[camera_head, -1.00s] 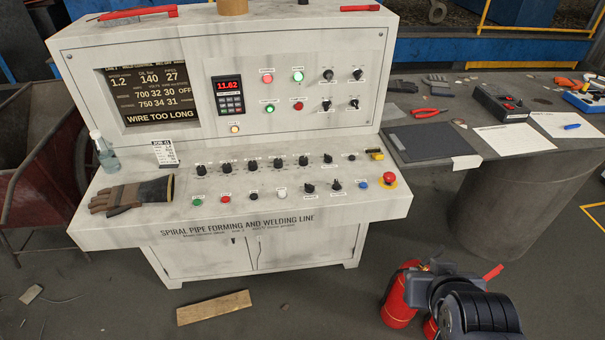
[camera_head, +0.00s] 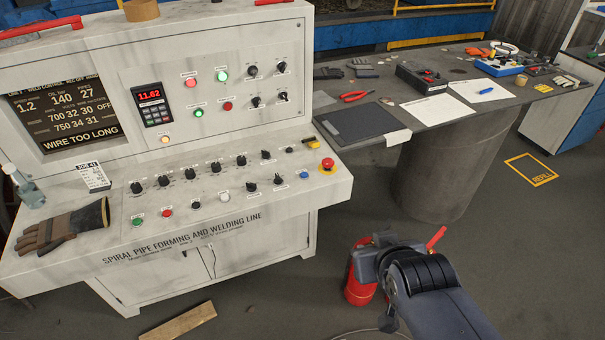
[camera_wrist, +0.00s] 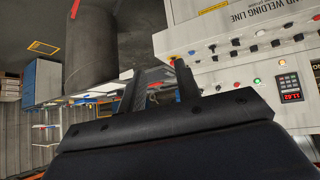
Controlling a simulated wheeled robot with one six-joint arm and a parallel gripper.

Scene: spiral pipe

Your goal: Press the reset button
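The off-white control console (camera_head: 230,235) has a sloped desk with several small buttons. Its labels are too small to read, so I cannot tell which button is reset. The front row has a green button (camera_head: 137,222), a red button (camera_head: 167,213), a black button (camera_head: 196,205), a white button (camera_head: 224,196) and a blue button (camera_head: 303,174). A red mushroom button (camera_head: 327,164) on a yellow base sits at the right corner. My gripper (camera_wrist: 158,75) is open and empty in the wrist view, apart from the console. In the head view my arm is at lower right.
A red fire extinguisher (camera_head: 358,285) stands beside my arm, right of the console. A dark table (camera_head: 450,108) with tools and papers is at right. The display (camera_head: 65,115) reads "WIRE TOO LONG".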

